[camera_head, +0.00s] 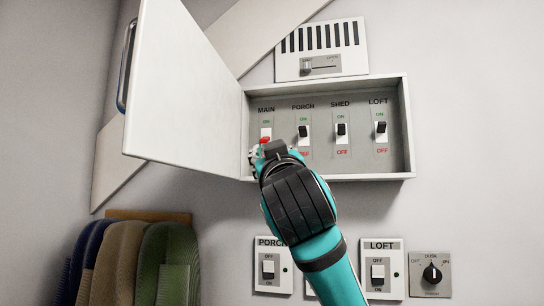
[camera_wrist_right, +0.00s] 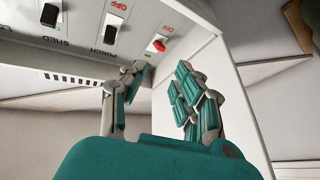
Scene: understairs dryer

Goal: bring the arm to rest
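My right gripper (camera_head: 262,154) is at the lower left of the open switch box (camera_head: 412,130), just below the MAIN switch (camera_head: 266,132). Its red lever sits low on its white plate, and the gripper covers the label below. In the right wrist view the fingers (camera_wrist_right: 160,78) are spread with nothing between them. The red MAIN lever (camera_wrist_right: 159,45) shows past the fingertips, apart from them. The PORCH (camera_head: 303,131), SHED (camera_head: 341,129) and LOFT (camera_head: 381,127) levers are black and up toward ON. My left gripper is not in view.
The box's white door (camera_head: 185,80) hangs open to the left, close to my right gripper. A vent with a slider (camera_head: 321,66) is above. Below are a PORCH switch (camera_head: 268,268), a LOFT switch (camera_head: 377,272) and a dial (camera_head: 432,274). Coats (camera_head: 125,262) hang at lower left.

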